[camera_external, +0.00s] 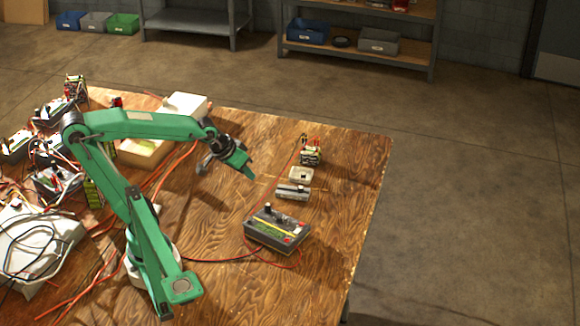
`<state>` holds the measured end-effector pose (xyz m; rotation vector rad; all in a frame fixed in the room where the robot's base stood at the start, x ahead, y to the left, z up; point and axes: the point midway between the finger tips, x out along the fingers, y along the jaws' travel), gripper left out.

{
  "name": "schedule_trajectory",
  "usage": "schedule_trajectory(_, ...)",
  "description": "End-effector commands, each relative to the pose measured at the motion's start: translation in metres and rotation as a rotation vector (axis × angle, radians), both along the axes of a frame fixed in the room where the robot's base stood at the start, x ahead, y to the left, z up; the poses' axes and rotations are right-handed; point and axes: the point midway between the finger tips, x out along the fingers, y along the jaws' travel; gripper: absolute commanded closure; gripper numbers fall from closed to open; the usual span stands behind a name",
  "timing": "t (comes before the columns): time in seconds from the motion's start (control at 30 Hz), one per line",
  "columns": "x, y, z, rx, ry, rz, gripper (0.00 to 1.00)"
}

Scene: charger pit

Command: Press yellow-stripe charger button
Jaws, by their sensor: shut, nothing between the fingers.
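The yellow-stripe charger (277,230) is a dark grey box with a yellow stripe across its top, a black knob, a green panel and small red parts. It lies on the right part of the wooden table, with a red cable beside it. I cannot make out which small part is its button. My gripper (252,176) is shut and empty. It hangs above the table, up and left of the charger in the picture, apart from it and pointing down to the right.
Smaller devices (293,191) and a battery pack (311,157) stand behind the charger. Several other chargers, a white box (185,104) and tangled cables crowd the left side. The wooden table (345,190) is clear at its right edge.

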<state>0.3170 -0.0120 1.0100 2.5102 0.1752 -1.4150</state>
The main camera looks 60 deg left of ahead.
Motion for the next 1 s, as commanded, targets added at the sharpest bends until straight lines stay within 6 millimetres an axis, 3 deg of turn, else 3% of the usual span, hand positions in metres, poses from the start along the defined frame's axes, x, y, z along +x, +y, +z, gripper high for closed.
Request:
schedule_trajectory(0.6, 0.099, -0.021, -0.044, -0.187, -0.045, 0.244, 1.00)
schedule_trajectory(1.0, 0.147, -0.035, -0.083, -0.302, -0.069, 0.377, 1.00)
